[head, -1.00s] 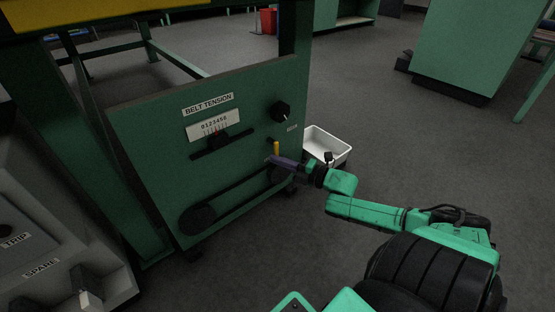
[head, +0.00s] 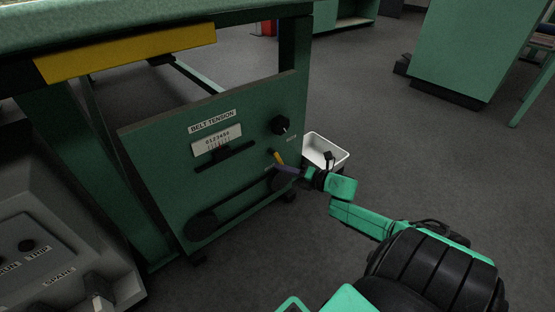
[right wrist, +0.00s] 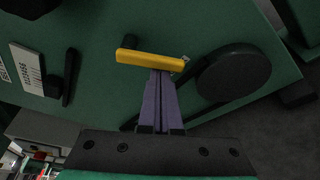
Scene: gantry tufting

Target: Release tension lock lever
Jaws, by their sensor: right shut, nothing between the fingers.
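The tension lock lever (head: 278,158) is a small yellow handle on the right side of the green BELT TENSION panel (head: 165,175). It leans up to the left in the head view. In the right wrist view the yellow lever (right wrist: 145,58) lies across, just past the purple fingertips. My right gripper (head: 277,167) is shut and empty, with its tips at the lever; they appear to touch it. The closed fingers also show in the right wrist view (right wrist: 161,76). My left gripper is not in view.
A black knob (head: 280,125) sits above the lever, and a scale (head: 217,141) with a slider slot is to its left. A belt pulley (head: 201,226) is at the lower left. A white bin (head: 340,150) stands on the floor behind the panel. A grey console (head: 60,255) is at left.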

